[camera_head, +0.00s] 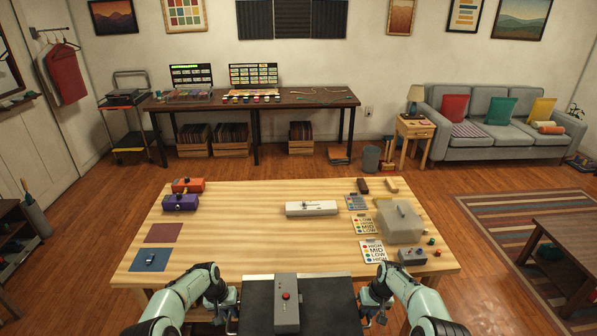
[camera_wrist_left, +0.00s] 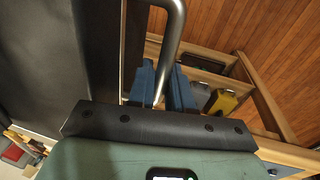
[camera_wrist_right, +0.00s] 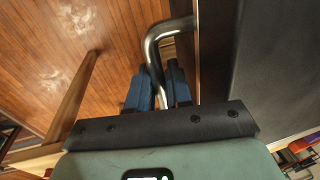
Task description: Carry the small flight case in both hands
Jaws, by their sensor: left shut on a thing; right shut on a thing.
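The small black flight case (camera_head: 335,305) is at the bottom middle of the head view, between my two hands. A grey box with a red knob (camera_head: 287,305) lies on its top. My left gripper (camera_head: 229,308) is shut on a bent metal handle (camera_wrist_left: 172,45) on the case's left side. My right gripper (camera_head: 367,305) is shut on the matching handle (camera_wrist_right: 153,48) on the right side. The case wall fills the left of the left wrist view (camera_wrist_left: 40,60) and the right of the right wrist view (camera_wrist_right: 275,60). The case looks about level; its near end is cut off.
The wooden table (camera_head: 245,235) lies just beyond the case, its middle front bare. A white device (camera_head: 311,208) lies farther back.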

